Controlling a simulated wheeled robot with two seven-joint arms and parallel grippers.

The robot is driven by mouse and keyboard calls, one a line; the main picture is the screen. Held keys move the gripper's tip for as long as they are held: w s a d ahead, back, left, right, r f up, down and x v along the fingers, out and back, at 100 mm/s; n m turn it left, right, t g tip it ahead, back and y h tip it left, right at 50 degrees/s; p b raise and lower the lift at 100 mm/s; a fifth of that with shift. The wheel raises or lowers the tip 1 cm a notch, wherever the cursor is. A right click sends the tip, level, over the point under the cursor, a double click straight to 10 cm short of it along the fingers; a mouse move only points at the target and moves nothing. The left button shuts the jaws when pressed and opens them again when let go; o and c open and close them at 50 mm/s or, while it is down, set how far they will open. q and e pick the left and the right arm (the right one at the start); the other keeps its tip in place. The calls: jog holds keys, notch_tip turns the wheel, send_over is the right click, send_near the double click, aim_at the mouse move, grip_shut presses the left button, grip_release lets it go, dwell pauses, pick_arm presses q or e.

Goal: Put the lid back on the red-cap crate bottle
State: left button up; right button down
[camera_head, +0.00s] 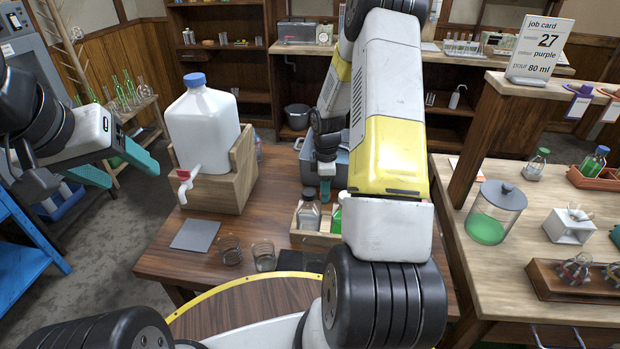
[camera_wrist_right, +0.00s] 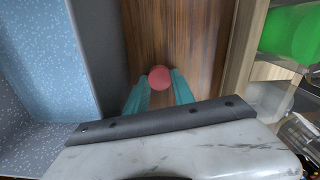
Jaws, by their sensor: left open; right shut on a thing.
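The red lid (camera_wrist_right: 159,77) is between the teal fingertips of my right gripper (camera_wrist_right: 160,88) in the right wrist view, over bare brown tabletop. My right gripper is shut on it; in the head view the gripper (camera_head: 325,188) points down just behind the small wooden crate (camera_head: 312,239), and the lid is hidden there. A clear bottle (camera_head: 308,217) with a greyish top stands in the crate's left part. A bottle with green contents (camera_head: 337,219) stands beside it, partly hidden by my right arm. My left gripper (camera_head: 115,167) is open and empty at the left, off the table.
Two glasses (camera_head: 264,256) and a grey mat (camera_head: 195,235) lie in front. A blue-grey tub (camera_wrist_right: 80,50) is beside my right gripper.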

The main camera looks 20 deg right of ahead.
jog(key=shift+r, duration=0.1)
jog(key=shift+r, duration=0.25)
jog(key=r, duration=0.3)
jog(key=shift+a, duration=0.2)
jog(key=w+a, duration=0.1)
jog(key=a, duration=0.4)
jog(key=w+a+r, duration=0.1)
jog(key=a, duration=0.4)
jog(key=w+a, duration=0.1)
jog(key=a, duration=0.4)
jog(key=shift+w+a+r, duration=0.15)
jog(key=shift+w, duration=0.1)
jog(key=s+d+r+m, duration=0.4)
jog(key=s+r+m, duration=0.3)
jog(key=m, duration=0.7)
jog(key=shift+r+m, duration=0.15)
jog(key=shift+m, duration=0.25)
